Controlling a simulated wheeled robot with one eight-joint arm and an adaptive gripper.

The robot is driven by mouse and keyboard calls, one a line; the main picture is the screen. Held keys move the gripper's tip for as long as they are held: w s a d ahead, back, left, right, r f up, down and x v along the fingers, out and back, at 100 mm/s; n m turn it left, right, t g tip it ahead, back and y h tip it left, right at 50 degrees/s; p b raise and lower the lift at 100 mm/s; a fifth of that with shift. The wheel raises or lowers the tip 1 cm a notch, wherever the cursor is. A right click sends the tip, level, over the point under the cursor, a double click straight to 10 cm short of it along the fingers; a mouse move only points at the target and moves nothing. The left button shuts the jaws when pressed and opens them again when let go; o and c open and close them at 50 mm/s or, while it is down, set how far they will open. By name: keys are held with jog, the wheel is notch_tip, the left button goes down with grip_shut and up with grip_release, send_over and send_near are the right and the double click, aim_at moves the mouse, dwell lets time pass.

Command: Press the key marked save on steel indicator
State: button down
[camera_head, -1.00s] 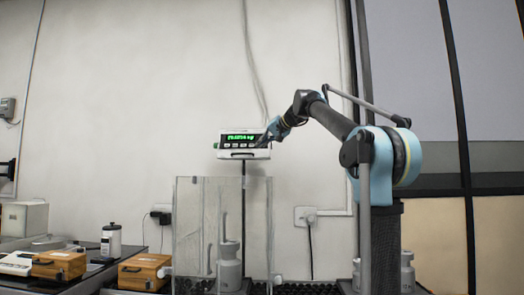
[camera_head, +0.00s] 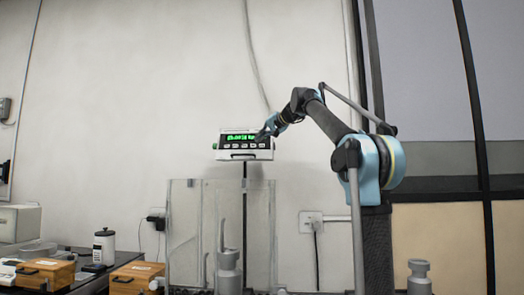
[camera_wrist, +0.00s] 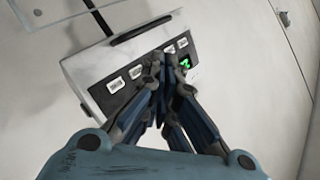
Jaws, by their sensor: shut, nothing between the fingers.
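The steel indicator (camera_head: 230,155) is a pale box on a post against the wall, with a lit green display (camera_head: 241,137) and a row of keys below it. In the wrist view the indicator's face (camera_wrist: 82,76) lies tilted, with several pale keys (camera_wrist: 115,85) in a dark strip; their labels are too small to read. My gripper (camera_head: 264,135) is at the right part of the indicator's face. In the wrist view my gripper (camera_wrist: 158,58) is shut and empty, its fingertips over the key row, hiding part of it and most of the display. Whether the tips touch a key cannot be told.
A clear-walled enclosure (camera_head: 183,230) stands below the indicator, with a metal weight (camera_head: 228,272) behind its panel. Another weight (camera_head: 419,278) is at right. Wooden boxes (camera_head: 45,271) and a white bottle (camera_head: 104,246) stand at left. A wall socket (camera_head: 310,224) is at right.

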aim_at(262, 144)
jog(key=shift+w+d+f, duration=0.1)
jog(key=shift+w+f, duration=0.3)
jog(key=shift+w, duration=1)
jog(key=shift+w+d+f, duration=0.1)
jog(key=shift+w+f, duration=0.3)
jog(key=shift+w, duration=0.95)
jog(key=shift+w+d+f, duration=0.1)
jog(key=shift+w+f, duration=0.3)
jog(key=shift+w, duration=1)
jog(key=shift+w, duration=0.15)
jog(key=shift+w, duration=0.2)
jog(key=shift+w+f, duration=0.15)
jog(key=shift+w, duration=0.2)
jog(key=shift+s, duration=0.15)
jog(key=shift+s+a+r, duration=0.1)
jog(key=shift+s+r, duration=0.1)
jog(key=shift+s, duration=0.4)
jog(key=s, duration=0.2)
jog(key=s+r, duration=0.1)
jog(key=s, duration=0.2)
jog(key=shift+a+r, duration=0.1)
jog(key=shift+r, duration=0.1)
